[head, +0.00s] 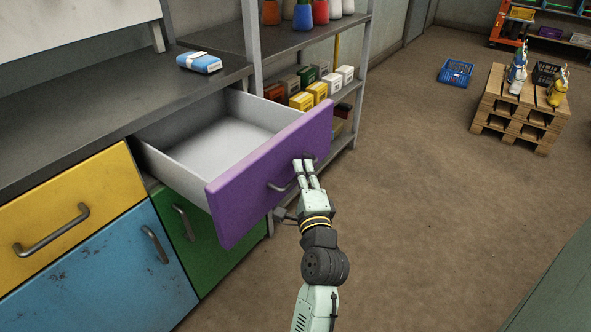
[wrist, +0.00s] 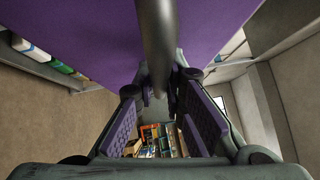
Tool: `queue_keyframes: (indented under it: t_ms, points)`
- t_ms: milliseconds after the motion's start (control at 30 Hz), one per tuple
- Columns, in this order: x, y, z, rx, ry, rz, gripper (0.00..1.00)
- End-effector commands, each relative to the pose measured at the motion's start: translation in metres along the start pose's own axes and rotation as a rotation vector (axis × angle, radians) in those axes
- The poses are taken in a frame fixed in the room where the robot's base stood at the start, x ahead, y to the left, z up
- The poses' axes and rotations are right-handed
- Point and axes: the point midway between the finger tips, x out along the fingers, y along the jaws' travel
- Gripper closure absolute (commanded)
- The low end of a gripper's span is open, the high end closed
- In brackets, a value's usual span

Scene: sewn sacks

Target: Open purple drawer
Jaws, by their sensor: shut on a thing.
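The purple drawer (head: 268,165) stands pulled out from the dark-topped cabinet, with its white inside showing and looking empty. Its grey bar handle (head: 281,187) runs across the purple front, and part of it is hidden behind my gripper. My gripper (head: 304,164) is at the right part of the handle, in front of the drawer face. In the wrist view the handle (wrist: 156,45) runs down between the purple-padded fingers, close to the purple front (wrist: 85,30). My gripper is shut on the handle.
A yellow drawer (head: 60,215), a blue front (head: 100,270) and a green front (head: 210,240) sit left of and below the purple drawer. A shelf rack with boxes (head: 318,92) stands behind. Brown floor (head: 430,200) is clear to the right, up to a pallet stack (head: 520,110).

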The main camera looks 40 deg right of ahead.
Motion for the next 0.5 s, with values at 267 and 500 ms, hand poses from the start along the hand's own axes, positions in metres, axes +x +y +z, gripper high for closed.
queue_keyframes:
  t_ms: [267,500]
  points:
    - [0.0001,0.0013,0.0003,0.003,-0.001,0.003,1.00]
    - [0.0002,0.0009,0.0002,0.002,-0.001,0.002,0.74]
